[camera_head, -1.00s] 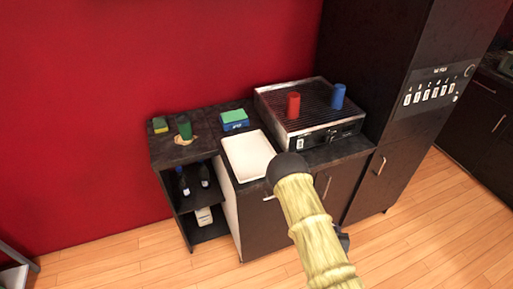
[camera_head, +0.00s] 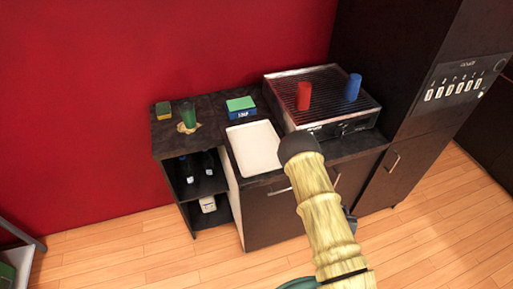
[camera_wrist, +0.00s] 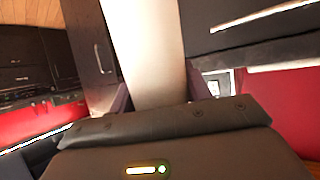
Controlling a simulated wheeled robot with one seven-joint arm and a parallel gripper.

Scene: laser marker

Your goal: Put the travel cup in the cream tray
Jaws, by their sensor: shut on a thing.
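The cream tray (camera_head: 254,147) is a pale, shallow, empty rectangle on the dark counter, left of the grill-topped machine. My gripper (camera_wrist: 160,95) shows in the wrist view, with dark fingers on both sides of a smooth, pale, column-like thing that I take for the travel cup (camera_wrist: 155,50). It is shut on this cup. The cup's far end runs out of the wrist view. In the head view my arm hides the gripper and the cup.
A red cup (camera_head: 304,96) and a blue cup (camera_head: 353,87) stand on the slatted machine (camera_head: 330,120). Floor in front is clear.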

